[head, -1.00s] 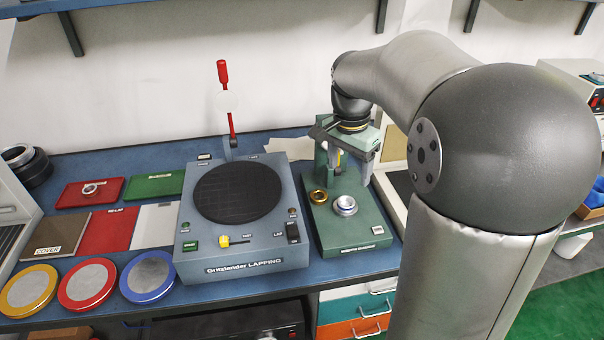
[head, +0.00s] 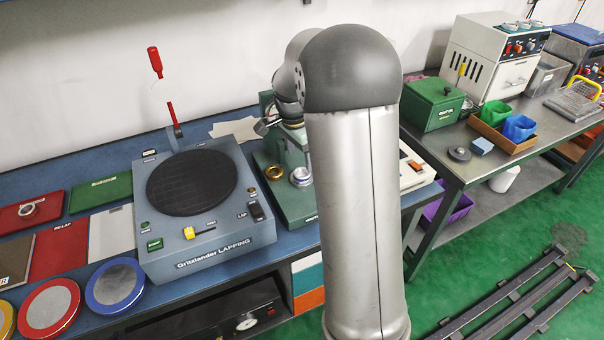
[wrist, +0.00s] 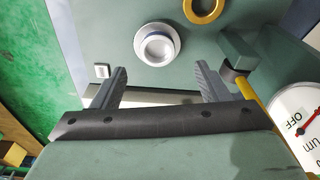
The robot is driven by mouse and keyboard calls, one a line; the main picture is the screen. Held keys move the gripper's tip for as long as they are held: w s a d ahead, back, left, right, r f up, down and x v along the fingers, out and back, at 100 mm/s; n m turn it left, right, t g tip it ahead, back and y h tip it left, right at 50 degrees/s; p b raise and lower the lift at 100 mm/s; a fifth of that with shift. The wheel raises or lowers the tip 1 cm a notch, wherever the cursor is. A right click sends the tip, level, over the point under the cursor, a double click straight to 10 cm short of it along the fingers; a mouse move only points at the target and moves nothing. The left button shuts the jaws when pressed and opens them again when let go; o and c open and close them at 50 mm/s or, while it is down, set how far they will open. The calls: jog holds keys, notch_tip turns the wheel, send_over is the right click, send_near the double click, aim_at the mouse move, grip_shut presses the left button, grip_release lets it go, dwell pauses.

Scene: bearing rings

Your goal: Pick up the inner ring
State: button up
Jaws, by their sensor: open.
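A silver ring (wrist: 174,36) with a pale centre lies on the green base of a gauge stand (head: 297,213); it also shows in the head view (head: 301,181). A gold ring (wrist: 204,17) lies beside it, also in the head view (head: 274,173). I cannot tell for sure which is the inner ring. My gripper (wrist: 159,82) is open and empty, its two fingers apart; in the wrist view the silver ring appears just beyond the fingertips, roughly centred between them, not touched. In the head view my arm hides most of the gripper and part of the stand.
A yellow rod (wrist: 254,95) and a white dial (wrist: 296,112) stand close to the right finger. The lapping machine (head: 205,248), with its red lever (head: 155,62), is left of the stand. Another ring (head: 29,210) lies on a red tray.

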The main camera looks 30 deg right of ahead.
aim_at(303, 176)
jog(key=shift+s+d+f+p, duration=0.1)
jog(key=shift+f+p, duration=0.3)
jog(key=shift+f, duration=2.3)
jog(key=c, duration=1.1)
jog(key=shift+c, duration=0.6)
jog(key=shift+r, duration=0.15)
